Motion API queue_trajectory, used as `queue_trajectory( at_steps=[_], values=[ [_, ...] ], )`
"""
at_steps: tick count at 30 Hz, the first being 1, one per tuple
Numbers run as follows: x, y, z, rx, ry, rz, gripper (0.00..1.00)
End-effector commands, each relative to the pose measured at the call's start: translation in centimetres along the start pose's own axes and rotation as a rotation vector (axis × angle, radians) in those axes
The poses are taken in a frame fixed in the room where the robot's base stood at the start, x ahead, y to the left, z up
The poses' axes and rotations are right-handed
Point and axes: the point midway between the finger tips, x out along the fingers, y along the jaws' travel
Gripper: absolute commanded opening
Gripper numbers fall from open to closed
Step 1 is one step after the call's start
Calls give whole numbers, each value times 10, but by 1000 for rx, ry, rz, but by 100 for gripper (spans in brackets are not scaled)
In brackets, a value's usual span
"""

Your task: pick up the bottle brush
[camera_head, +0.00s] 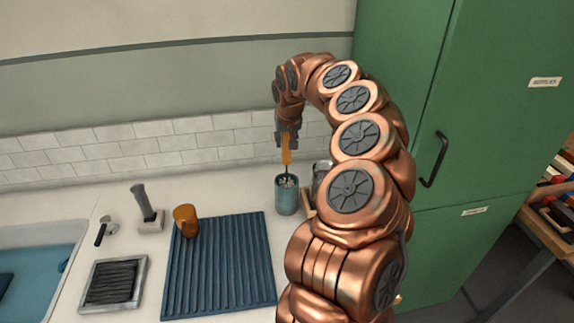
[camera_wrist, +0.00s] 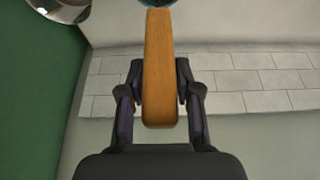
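The bottle brush (camera_head: 287,157) stands about upright, with an orange wooden handle and a thin dark stem. Its lower end is at the mouth of a grey-blue cup (camera_head: 286,199), where pale bristles show; how deep it sits is hidden. In the wrist view the wooden handle (camera_wrist: 159,60) runs between the fingers, its end towards my palm. My gripper (camera_wrist: 160,82) has one finger close against each side of the handle and looks shut on it. In the head view my gripper (camera_head: 287,140) is above the cup.
A glass jar (camera_head: 321,172) and a small wooden holder stand right of the cup. A blue ribbed mat (camera_head: 222,265), an orange mug (camera_head: 186,219), an upright grey-handled brush (camera_head: 144,203) and a sink (camera_head: 35,265) lie left. Tiled wall is behind; a green cabinet (camera_head: 470,120) is right.

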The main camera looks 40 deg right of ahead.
Motion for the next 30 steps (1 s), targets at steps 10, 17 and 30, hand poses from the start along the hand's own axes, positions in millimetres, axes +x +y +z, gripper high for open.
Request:
queue_trajectory(
  at_steps=[10,17,30],
  values=[
    [0,0,0,0,0,0,0],
    [-1,0,0,0,0,0,0],
    [-51,0,-23,2,5,2,0]
  ],
)
